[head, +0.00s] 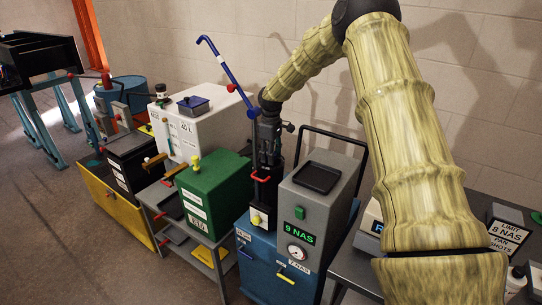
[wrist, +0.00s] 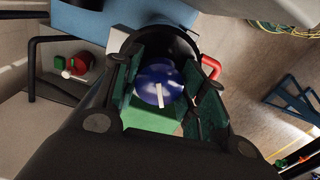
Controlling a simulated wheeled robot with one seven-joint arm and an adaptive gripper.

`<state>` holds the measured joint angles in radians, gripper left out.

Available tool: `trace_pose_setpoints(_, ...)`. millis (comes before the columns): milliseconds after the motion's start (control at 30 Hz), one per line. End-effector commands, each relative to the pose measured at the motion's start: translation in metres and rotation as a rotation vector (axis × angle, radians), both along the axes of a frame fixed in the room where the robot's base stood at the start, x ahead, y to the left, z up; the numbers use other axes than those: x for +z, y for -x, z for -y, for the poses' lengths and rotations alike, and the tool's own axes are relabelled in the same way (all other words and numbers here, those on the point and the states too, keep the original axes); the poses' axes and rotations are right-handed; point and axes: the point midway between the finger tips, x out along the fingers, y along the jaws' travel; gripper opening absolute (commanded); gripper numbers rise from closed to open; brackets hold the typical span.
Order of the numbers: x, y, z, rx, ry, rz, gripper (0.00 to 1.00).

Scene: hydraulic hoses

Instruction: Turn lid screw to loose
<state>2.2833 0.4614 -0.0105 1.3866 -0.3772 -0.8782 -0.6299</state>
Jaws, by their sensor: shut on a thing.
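My gripper (head: 266,160) points down above the blue cart (head: 268,262), between the green box and the grey unit. In the wrist view my gripper (wrist: 160,92) is shut on a round blue knob, the lid screw (wrist: 152,74). Its green pads stand on both sides of the knob. A white pointer bar (wrist: 160,95) on the knob runs nearly up and down in that view. A green surface (wrist: 158,119) shows below the knob. In the head view my gripper hides the knob. I cannot tell how tight the screw is.
A red handle (head: 260,178) is close by my gripper; the wrist view also shows a red handle (wrist: 211,67) beside it. The grey unit (head: 318,195) with a green display stands right, the green box (head: 211,195) left. A black push bar (head: 333,135) rises behind.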

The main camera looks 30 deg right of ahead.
Motion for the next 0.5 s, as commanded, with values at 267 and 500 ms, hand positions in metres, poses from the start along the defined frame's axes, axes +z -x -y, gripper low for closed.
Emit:
trace_pose_setpoints(267,-0.0014,0.0018,0.0021,0.137,-0.001,-0.003,0.17)
trace_pose_setpoints(500,-0.0007,0.0020,0.0034,0.187,0.001,-0.002,0.18)
